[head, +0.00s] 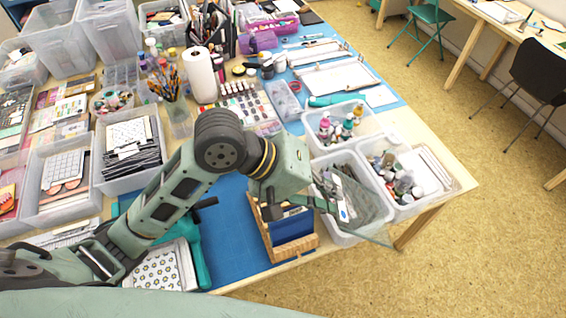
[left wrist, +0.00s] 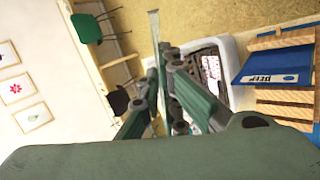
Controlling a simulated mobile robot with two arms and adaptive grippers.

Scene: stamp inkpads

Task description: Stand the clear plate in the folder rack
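My left gripper (head: 328,206) is at the table's front edge, just right of the folder rack, shut on the clear plate (head: 374,230). The plate is see-through and extends beyond the fingers over a bin and past the table edge. In the left wrist view the plate (left wrist: 155,45) shows nearly edge-on as a thin greenish strip between the fingers (left wrist: 163,100). The wooden folder rack (head: 268,250) stands on the blue mat and holds a blue folder (head: 292,227). The rack's slats (left wrist: 285,95) and the folder (left wrist: 265,66) also show in the left wrist view. My arm hides part of the rack.
A clear bin of tools (head: 347,238) stands beside the rack, under the plate. Bins of bottles (head: 345,133) and jars (head: 440,190) stand behind it.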

